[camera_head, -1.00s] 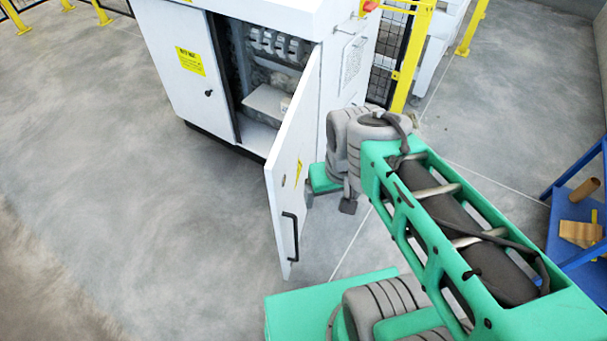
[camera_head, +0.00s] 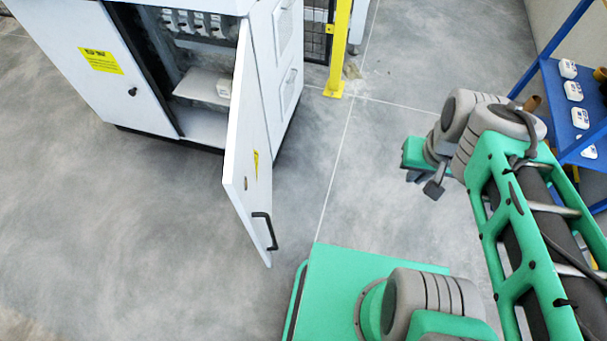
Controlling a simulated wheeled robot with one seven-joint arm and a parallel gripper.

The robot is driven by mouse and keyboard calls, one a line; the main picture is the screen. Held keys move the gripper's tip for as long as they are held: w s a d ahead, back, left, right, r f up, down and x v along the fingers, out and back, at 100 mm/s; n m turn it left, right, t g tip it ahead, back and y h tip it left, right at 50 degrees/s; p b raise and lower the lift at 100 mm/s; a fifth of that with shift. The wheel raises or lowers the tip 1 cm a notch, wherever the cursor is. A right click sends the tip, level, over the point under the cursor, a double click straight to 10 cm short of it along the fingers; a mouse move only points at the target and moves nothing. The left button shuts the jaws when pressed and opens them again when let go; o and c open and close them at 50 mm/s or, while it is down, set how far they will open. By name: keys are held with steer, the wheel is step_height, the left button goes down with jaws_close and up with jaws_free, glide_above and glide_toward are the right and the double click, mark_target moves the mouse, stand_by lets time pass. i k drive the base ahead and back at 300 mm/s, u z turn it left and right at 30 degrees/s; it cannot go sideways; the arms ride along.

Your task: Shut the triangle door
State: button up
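A white cabinet door (camera_head: 243,135) with a small yellow triangle label (camera_head: 256,163) and a black handle (camera_head: 265,230) stands open, swung out from the white cabinet (camera_head: 75,55). My gripper (camera_head: 422,186) hangs over the floor to the right of the door, clearly apart from it. Only dark finger parts show below the green wrist, too small to tell whether they are open or shut. I see nothing held in it.
The cabinet's closed left door has a yellow sign (camera_head: 101,61). Inside the opening, a shelf (camera_head: 202,88) holds a small white item. A yellow post (camera_head: 340,50) stands behind. A blue rack (camera_head: 560,88) with several white items is at right. Floor left of the door is clear.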

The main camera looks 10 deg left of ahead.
mark_target(248, 157)
steer(key=z, duration=0.5)
steer(key=k, duration=1.15)
steer(key=u, duration=2.1)
steer(key=i, duration=0.5)
